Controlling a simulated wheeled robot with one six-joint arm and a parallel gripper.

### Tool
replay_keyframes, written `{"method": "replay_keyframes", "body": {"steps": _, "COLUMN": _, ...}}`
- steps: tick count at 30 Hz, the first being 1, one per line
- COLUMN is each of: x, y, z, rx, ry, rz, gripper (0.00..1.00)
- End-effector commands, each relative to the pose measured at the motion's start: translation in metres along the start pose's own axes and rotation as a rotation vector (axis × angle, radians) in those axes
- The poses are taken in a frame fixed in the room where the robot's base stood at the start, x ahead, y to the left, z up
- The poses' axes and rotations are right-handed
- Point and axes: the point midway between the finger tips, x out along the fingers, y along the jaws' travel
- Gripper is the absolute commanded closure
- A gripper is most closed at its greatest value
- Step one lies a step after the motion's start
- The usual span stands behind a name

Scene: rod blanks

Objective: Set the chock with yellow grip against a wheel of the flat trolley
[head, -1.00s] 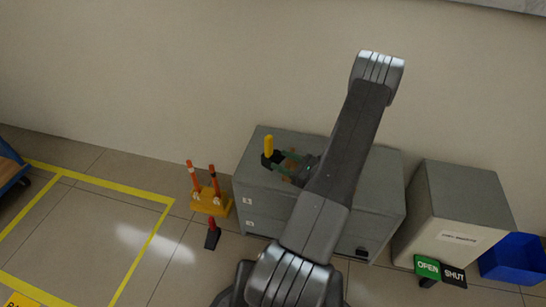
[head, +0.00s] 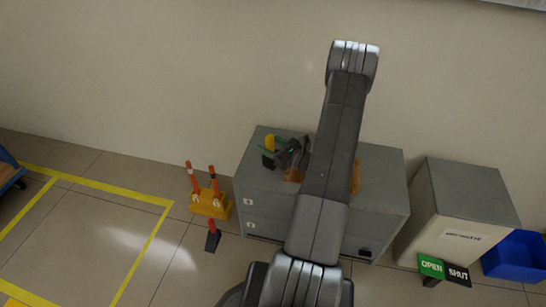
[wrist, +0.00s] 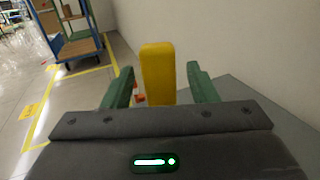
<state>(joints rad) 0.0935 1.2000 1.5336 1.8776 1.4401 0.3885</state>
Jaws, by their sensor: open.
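The chock's yellow grip (head: 270,143) stands upright on the grey cabinet top, its dark body (head: 268,161) below it. In the wrist view the yellow grip (wrist: 158,72) stands between the two green fingers of my gripper (wrist: 160,86). The fingers are apart, with a visible gap on each side of the grip. In the head view my arm partly hides the gripper. The trolley with a wooden deck and blue frame (head: 10,172) is cut off at the left edge; it appears at upper left in the wrist view (wrist: 76,47).
The grey cabinet (head: 257,205) stands against the wall. A red-gripped chock (head: 212,238) and a yellow stand with orange posts (head: 209,205) are on the floor to its left. A grey bin (head: 470,195) and blue box (head: 515,254) are at right. The yellow-taped floor is clear.

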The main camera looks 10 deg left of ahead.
Motion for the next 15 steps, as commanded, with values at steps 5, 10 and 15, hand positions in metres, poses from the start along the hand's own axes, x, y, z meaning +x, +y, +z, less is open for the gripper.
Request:
{"method": "replay_keyframes", "body": {"steps": 5, "x": 0.0007, "y": -0.0001, "z": 0.0004, "rx": 0.0, "ry": 0.0, "rz": 0.0, "gripper": 0.47}}
{"method": "replay_keyframes", "body": {"steps": 10, "x": 0.0006, "y": -0.0001, "z": 0.0004, "rx": 0.0, "ry": 0.0, "rz": 0.0, "gripper": 0.73}}
{"method": "replay_keyframes", "body": {"steps": 15, "x": 0.0005, "y": -0.0001, "z": 0.0004, "rx": 0.0, "ry": 0.0, "rz": 0.0, "gripper": 1.0}}
